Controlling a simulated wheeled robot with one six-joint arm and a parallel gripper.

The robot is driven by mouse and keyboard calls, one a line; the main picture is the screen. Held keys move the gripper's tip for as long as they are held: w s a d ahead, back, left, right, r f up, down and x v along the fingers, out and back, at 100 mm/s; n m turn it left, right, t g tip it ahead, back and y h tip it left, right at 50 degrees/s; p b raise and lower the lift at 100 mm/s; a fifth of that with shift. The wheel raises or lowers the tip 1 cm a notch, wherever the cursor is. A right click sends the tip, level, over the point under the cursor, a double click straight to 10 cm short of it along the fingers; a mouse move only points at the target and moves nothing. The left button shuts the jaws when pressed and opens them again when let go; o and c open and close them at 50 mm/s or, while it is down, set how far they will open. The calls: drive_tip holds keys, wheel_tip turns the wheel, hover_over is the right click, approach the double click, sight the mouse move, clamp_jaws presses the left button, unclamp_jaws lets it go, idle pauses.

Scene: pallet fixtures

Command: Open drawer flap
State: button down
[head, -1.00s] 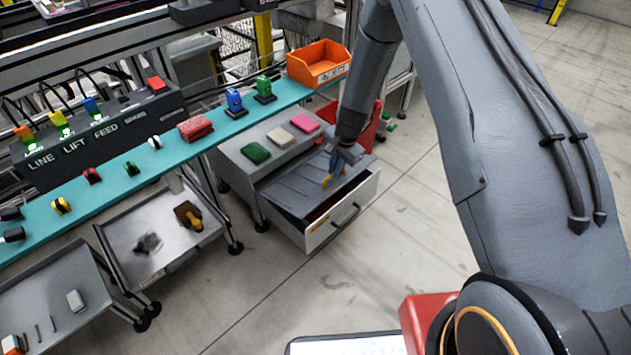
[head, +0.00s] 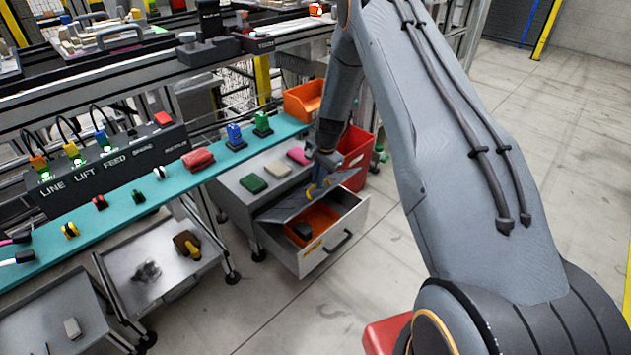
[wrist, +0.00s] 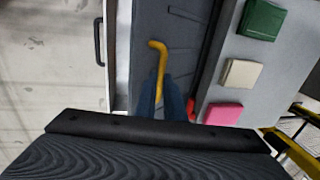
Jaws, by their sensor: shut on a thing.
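The drawer (head: 318,262) is pulled out from the grey cabinet, with a dark bar handle (head: 337,242) on its light front. The grey flap (head: 290,205) over the drawer is tilted up, and the orange inside of the drawer (head: 322,222) shows beneath it with a dark object in it. My gripper (head: 318,188) is shut on the yellow flap handle (wrist: 158,62) and holds the flap raised. In the wrist view the flap (wrist: 180,45) fills the middle, and my blue fingers (wrist: 160,100) close around the handle's near end.
Green, beige and pink blocks (head: 253,184) lie on the cabinet top behind the flap. A red bin (head: 356,148) stands right of the cabinet. A teal shelf (head: 165,195) with switches runs along the left. The floor in front of the drawer is clear.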

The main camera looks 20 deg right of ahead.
drive_tip(key=shift+w+r, duration=0.1)
drive_tip(key=c, duration=1.8)
unclamp_jaws()
drive_tip(key=shift+c, duration=0.2)
drive_tip(key=shift+r, duration=0.1)
